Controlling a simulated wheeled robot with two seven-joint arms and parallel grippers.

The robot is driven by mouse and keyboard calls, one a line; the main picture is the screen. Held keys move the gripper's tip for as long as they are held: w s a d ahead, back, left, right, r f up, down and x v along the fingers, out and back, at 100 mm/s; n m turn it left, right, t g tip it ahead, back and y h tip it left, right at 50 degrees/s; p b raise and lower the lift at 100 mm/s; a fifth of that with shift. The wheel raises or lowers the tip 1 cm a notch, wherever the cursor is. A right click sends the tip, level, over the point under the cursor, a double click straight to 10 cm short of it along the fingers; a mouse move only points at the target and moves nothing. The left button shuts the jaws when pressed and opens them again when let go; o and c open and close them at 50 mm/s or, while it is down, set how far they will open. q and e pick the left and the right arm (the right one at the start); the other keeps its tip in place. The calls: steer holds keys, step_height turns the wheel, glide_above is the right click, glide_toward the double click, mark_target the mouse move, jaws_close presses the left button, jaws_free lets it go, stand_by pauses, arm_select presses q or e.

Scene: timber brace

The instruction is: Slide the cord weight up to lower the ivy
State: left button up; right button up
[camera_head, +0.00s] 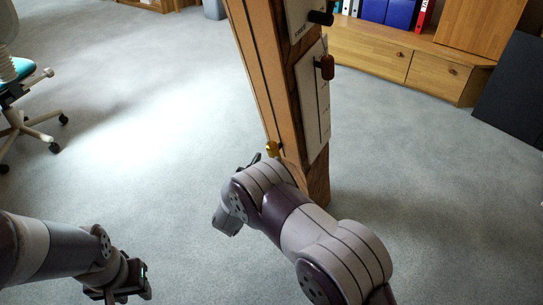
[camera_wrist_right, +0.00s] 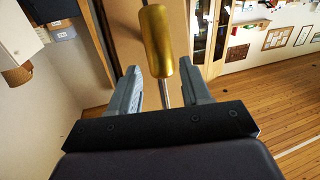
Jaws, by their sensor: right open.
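A timber post (camera_head: 262,62) stands in the middle of the head view with a thin dark line down its left face. A brass-yellow piece (camera_head: 272,149), apparently the cord weight, sits low on that face. In the right wrist view the brass piece (camera_wrist_right: 157,42) is a rounded cylinder on a thin metal rod, between the spread fingers of my right gripper (camera_wrist_right: 161,88), with gaps on both sides. My arm hides most of that gripper in the head view. My left gripper (camera_head: 122,284) is low at the left, away from the post; its jaws are unclear. No ivy is visible.
The post's right face carries pale panels (camera_head: 313,100) with a brown knob (camera_head: 326,67) and a black knob (camera_head: 320,18). A wooden cabinet (camera_head: 400,60) stands behind at the right, beside a dark panel (camera_head: 514,90). An office chair (camera_head: 22,118) is at the left. The carpet between is clear.

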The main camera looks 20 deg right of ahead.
mark_target(270, 154)
steer(key=b+x, duration=0.1)
steer(key=x, duration=0.4)
steer(key=shift+f+b, duration=0.15)
steer(key=shift+b, duration=0.15)
steer(key=shift+w+d, duration=0.2)
steer(key=shift+w, duration=0.05)
steer(key=shift+r, duration=0.2)
